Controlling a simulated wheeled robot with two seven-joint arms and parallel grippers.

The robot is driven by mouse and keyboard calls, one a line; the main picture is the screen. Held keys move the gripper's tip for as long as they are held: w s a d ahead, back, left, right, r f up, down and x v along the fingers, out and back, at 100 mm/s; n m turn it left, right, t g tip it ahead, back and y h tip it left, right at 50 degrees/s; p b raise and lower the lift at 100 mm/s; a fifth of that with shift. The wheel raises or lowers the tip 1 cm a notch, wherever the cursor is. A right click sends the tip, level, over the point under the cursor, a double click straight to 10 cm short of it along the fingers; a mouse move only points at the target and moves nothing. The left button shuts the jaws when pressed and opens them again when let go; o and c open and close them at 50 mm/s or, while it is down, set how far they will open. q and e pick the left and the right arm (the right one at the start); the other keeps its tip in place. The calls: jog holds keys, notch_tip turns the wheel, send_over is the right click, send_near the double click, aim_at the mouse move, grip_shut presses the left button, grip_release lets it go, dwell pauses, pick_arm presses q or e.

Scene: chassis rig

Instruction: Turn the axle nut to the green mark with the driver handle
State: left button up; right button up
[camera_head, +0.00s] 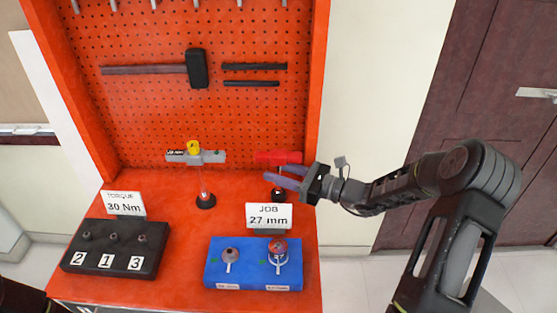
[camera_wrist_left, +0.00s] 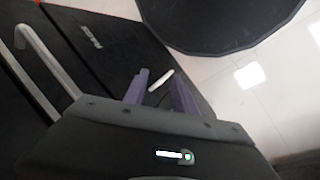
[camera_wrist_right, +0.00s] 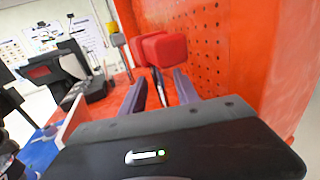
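A driver with a red T-shaped handle (camera_head: 278,157) stands upright on the orange bench's right side. My right gripper (camera_head: 288,177) is beside it, just below the red bar. In the right wrist view the red handle (camera_wrist_right: 162,50) is beyond my two purple fingers, which are spread with the shaft seen between them; contact cannot be made out. A blue fixture (camera_head: 252,284) at the front holds a grey nut (camera_head: 230,254) on the left and a reddish nut (camera_head: 277,247) on the right, with small green marks. My left gripper (camera_wrist_left: 163,95) is open and empty, away from the bench.
A grey T-handle driver with a yellow top (camera_head: 195,155) stands left. A black socket block (camera_head: 115,262) marked 2, 1, 3 is front left. Signs read 30 Nm (camera_head: 123,204) and 27 mm (camera_head: 269,216). The orange pegboard rises behind.

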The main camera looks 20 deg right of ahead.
jog(key=shift+c, duration=0.5)
grip_shut()
dwell(1.1)
